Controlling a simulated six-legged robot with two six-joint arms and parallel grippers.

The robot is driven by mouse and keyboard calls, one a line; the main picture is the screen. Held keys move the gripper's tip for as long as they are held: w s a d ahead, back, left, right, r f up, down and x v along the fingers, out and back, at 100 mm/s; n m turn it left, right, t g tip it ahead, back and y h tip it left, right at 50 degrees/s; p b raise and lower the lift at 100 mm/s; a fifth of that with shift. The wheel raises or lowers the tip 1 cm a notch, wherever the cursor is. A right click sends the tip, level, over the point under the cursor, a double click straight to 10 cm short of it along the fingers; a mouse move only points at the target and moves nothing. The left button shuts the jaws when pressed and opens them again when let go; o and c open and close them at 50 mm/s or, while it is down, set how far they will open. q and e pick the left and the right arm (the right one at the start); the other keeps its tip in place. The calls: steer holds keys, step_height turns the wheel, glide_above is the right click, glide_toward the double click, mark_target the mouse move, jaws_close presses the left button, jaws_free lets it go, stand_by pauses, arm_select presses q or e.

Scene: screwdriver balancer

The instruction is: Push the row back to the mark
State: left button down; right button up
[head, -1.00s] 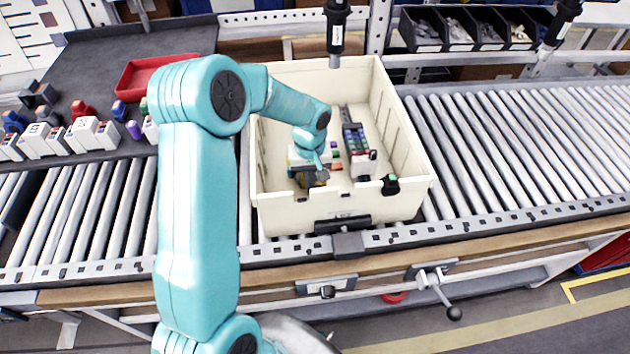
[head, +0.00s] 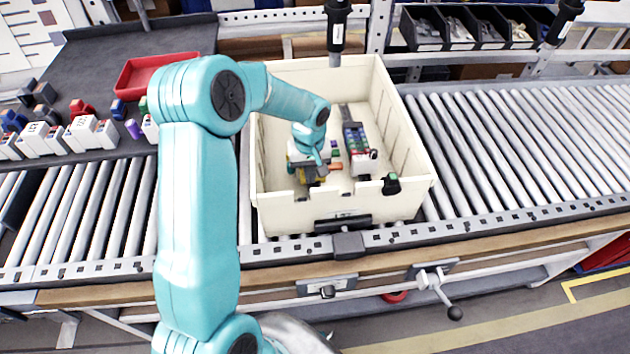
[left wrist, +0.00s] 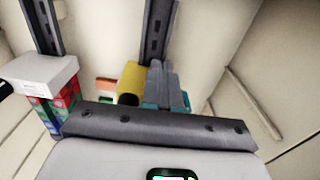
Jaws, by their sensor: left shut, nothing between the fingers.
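The row of coloured modules (head: 355,143) sits on a dark rail in the cream tote, with a white end block (head: 362,164) at its near end. In the left wrist view, red, green and blue modules (left wrist: 66,98) and a white block (left wrist: 40,72) show at the left. My left gripper (head: 322,170) is inside the tote, left of the row and apart from it. It is shut and empty. A yellow piece (head: 308,175) lies beside it, and the yellow piece also shows in the left wrist view (left wrist: 130,80). I cannot make out the mark. My right gripper is out of view.
An orange piece (head: 335,167) lies between gripper and row. A black hanging tool (head: 337,30) hangs over the tote's back wall. The roller conveyor (head: 520,140) is clear on the right.

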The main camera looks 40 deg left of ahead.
arm_select(q)
steer(key=shift+w+a, duration=0.45)
steer(key=shift+a, duration=0.05)
stand_by(1.7)
steer(key=shift+w+a+b, duration=0.1)
steer(key=shift+a+b, duration=0.05)
steer(key=shift+b, duration=0.25)
stand_by(1.0)
steer(key=shift+s+d+b, duration=0.3)
steer(key=shift+d+b, duration=0.05)
steer(key=shift+d, duration=0.05)
stand_by(0.3)
stand_by(0.4)
steer(key=shift+r+p, duration=0.6)
steer(key=shift+r, duration=0.35)
step_height(320, 180, up, 12)
steer(key=p, duration=0.7)
steer(key=shift+s+d+f, duration=0.15)
steer(key=shift+s+d, duration=0.15)
steer(key=shift+w, duration=0.1)
